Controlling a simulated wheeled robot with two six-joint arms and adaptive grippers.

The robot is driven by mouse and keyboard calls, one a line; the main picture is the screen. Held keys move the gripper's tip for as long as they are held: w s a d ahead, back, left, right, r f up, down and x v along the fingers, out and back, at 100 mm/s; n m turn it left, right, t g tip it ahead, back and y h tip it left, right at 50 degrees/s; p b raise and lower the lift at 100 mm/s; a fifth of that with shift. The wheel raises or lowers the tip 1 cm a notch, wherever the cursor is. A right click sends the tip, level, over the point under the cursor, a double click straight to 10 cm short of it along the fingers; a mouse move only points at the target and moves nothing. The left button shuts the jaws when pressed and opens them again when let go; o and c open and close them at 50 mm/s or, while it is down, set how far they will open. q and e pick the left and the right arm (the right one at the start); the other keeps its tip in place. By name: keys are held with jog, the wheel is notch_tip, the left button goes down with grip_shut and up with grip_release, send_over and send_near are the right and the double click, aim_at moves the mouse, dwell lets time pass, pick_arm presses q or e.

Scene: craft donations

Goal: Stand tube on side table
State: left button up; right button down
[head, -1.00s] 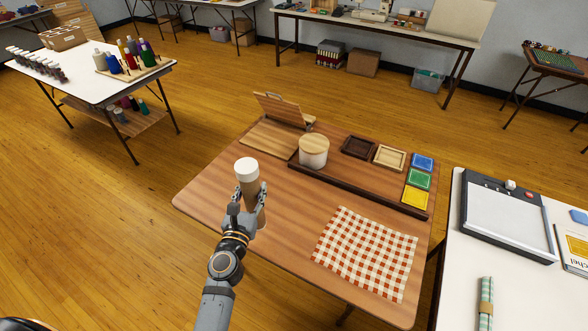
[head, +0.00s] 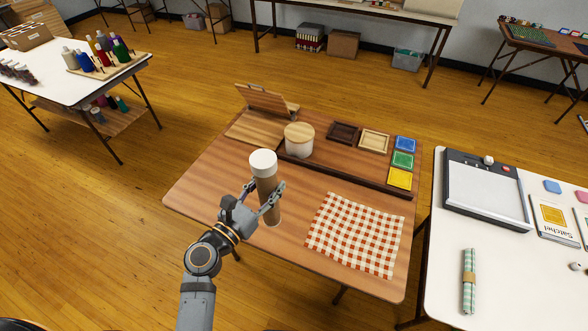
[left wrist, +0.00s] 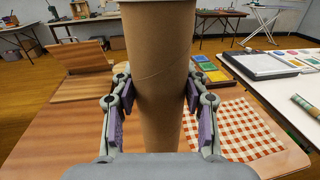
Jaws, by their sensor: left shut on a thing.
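A brown cardboard tube (head: 267,188) with a white cap on top is upright in my left gripper (head: 261,198). The gripper's fingers press it from both sides. In the left wrist view the tube (left wrist: 158,75) fills the middle between the purple pads of the gripper (left wrist: 157,115). The tube is over the left front part of the wooden side table (head: 205,185). I cannot tell whether its lower end touches the table top. My right gripper is not in view.
A checkered cloth (head: 355,235) lies right of the tube. Behind stand a round white jar with wooden lid (head: 299,142), a hinged wooden board (head: 265,110), and small trays (head: 373,141). A white table (head: 455,240) stands to the right. Bare wood surrounds the tube's left.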

pick_arm(q)
jog(key=shift+w+a+f+b, duration=0.2)
jog(key=shift+w+f+b, duration=0.1)
jog(key=shift+b, duration=0.05)
jog(key=w+a+f+b, duration=0.8)
jog(key=w+f+b, duration=0.2)
jog(key=b, duration=0.6)
notch_tip(320, 180, down, 3)
jog(key=shift+w+r, duration=0.1)
jog(key=shift+w, duration=0.25)
jog(key=o, duration=0.9)
jog(key=shift+o, duration=1.4)
jog(key=shift+r, duration=0.15)
